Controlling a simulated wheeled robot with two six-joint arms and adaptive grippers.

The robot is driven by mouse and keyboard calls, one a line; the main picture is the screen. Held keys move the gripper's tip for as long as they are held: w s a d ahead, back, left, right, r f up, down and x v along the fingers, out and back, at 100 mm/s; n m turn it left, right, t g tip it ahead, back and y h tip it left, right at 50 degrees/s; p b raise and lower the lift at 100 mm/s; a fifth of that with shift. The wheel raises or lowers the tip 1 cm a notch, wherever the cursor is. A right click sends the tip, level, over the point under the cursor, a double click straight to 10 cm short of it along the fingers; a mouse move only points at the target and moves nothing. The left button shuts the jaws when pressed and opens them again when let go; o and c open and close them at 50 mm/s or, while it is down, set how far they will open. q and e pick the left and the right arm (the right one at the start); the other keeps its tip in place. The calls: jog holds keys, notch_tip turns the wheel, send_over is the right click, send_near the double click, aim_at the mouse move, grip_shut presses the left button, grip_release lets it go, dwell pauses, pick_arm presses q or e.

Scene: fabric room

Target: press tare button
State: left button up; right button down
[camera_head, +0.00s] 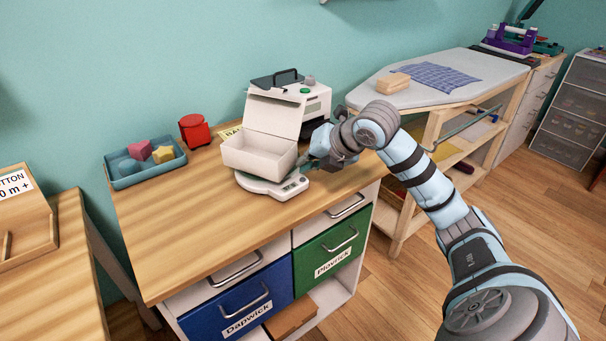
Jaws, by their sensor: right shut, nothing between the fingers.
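A white kitchen scale (262,188) sits on the wooden counter, with small buttons and a display (293,184) on its front right part. An open white box (258,158) with its lid raised stands on the scale's plate. My right gripper (307,163) is shut and empty, just right of the box and close above the scale's button end. I cannot tell whether its fingertips touch the scale. The tare button itself is too small to make out. My left gripper is not in view.
A blue tray (118,182) with a pink and a yellow piece lies at the left, beside a red container (194,131). A white machine (318,99) stands behind the box. The front of the counter (180,240) is clear. An ironing table (470,65) stands at the right.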

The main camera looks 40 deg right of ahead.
notch_tip(320, 180, up, 6)
jog(key=p, duration=0.5)
jog(key=shift+r, duration=0.1)
jog(key=shift+f, duration=0.2)
dwell(0.5)
